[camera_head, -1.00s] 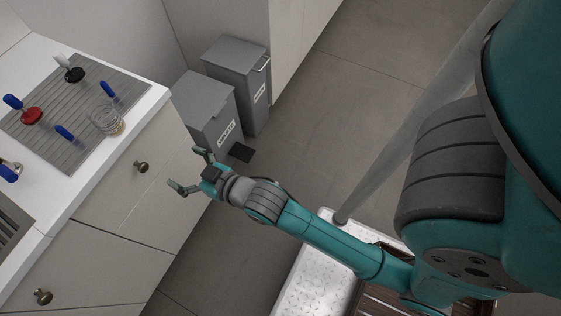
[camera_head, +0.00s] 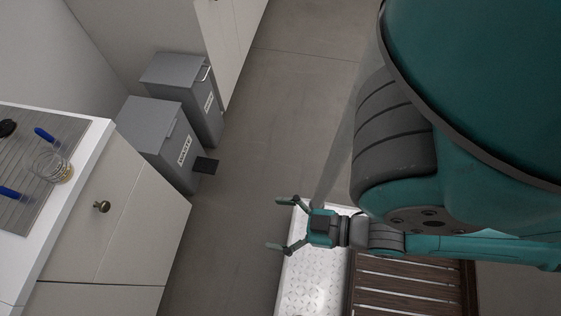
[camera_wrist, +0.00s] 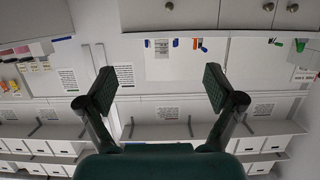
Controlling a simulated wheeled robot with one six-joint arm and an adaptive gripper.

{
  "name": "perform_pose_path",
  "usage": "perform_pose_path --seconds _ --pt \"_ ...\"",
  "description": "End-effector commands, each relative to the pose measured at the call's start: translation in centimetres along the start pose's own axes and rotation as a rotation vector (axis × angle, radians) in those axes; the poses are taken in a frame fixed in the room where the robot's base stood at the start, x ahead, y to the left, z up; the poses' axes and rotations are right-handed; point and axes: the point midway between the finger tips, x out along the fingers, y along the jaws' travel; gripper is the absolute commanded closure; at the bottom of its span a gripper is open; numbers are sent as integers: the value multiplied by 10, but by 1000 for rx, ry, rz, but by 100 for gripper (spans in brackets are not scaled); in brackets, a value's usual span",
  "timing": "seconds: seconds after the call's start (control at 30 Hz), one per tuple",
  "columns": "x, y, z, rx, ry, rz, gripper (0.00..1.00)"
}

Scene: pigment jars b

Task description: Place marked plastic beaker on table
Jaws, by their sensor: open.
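A clear beaker (camera_head: 52,166) with a little yellowish content stands upright on the grey ribbed mat (camera_head: 38,192) near the right edge of the white counter (camera_head: 88,150). Any mark on it is too small to make out. My gripper (camera_head: 276,222) is open and empty, over the right side of the picture and well away from the beaker. In the wrist view my gripper (camera_wrist: 160,88) has its two fingers wide apart with nothing between them.
Blue-handled tools (camera_head: 46,135) lie on the mat beside the beaker. Two grey bins, a near one (camera_head: 165,140) and a far one (camera_head: 185,90), stand past the counter's end. Open floor (camera_head: 245,160) lies between the counter and my arm. The wrist view shows wall shelves (camera_wrist: 160,131).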

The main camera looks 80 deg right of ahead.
Motion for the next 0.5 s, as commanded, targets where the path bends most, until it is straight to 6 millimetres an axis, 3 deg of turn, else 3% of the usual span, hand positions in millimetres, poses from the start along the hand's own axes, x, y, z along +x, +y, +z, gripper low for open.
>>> perform_pose_path --seconds 0.33,0.5 --pt "-8 0 -1 0 -2 0 2" --pt "6 0 -1 0 12 0 2"
